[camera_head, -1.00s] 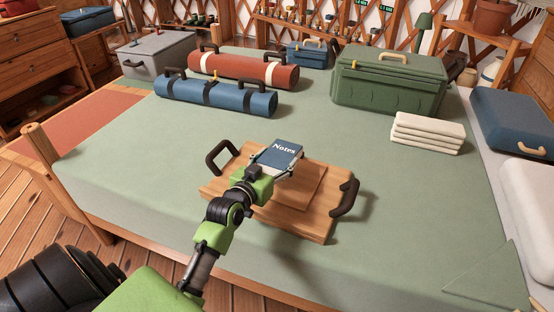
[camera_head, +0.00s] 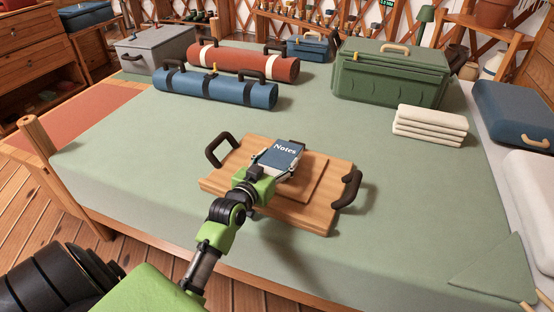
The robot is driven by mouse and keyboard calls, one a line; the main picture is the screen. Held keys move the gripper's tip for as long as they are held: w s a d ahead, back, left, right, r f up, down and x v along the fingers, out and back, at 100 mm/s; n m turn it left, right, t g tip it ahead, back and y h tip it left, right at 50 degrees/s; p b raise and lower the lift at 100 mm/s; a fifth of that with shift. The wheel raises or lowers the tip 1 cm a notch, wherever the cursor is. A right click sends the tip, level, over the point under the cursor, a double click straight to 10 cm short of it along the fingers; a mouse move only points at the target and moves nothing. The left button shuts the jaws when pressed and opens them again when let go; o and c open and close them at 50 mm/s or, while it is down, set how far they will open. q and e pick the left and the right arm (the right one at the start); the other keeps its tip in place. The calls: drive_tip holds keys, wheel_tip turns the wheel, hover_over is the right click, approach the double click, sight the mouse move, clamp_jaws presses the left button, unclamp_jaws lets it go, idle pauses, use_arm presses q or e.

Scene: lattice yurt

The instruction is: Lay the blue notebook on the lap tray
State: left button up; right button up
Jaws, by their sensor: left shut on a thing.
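The blue notebook (camera_head: 284,152), with "Notes" on its cover, is between the fingers of my left gripper (camera_head: 272,163). The gripper is shut on it. The notebook is over the far middle part of the wooden lap tray (camera_head: 322,215); I cannot tell whether it touches the tray. The lap tray lies on the green bed cover and has a dark handle at each end. A raised wooden panel shows in its middle, partly hidden by the gripper and notebook. My right gripper is not in view.
A blue roll (camera_head: 214,88) and a red roll (camera_head: 243,62) lie at the back of the bed (camera_head: 120,180). A green case (camera_head: 390,75) and folded white towels (camera_head: 429,125) are at the back right. The cover around the tray is clear.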

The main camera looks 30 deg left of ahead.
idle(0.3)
use_arm(q)
drive_tip(key=o, duration=1.4)
drive_tip(key=shift+f, duration=0.1)
drive_tip(key=shift+s, duration=0.15)
drive_tip(key=v, duration=1.1)
drive_tip(key=shift+s, duration=0.35)
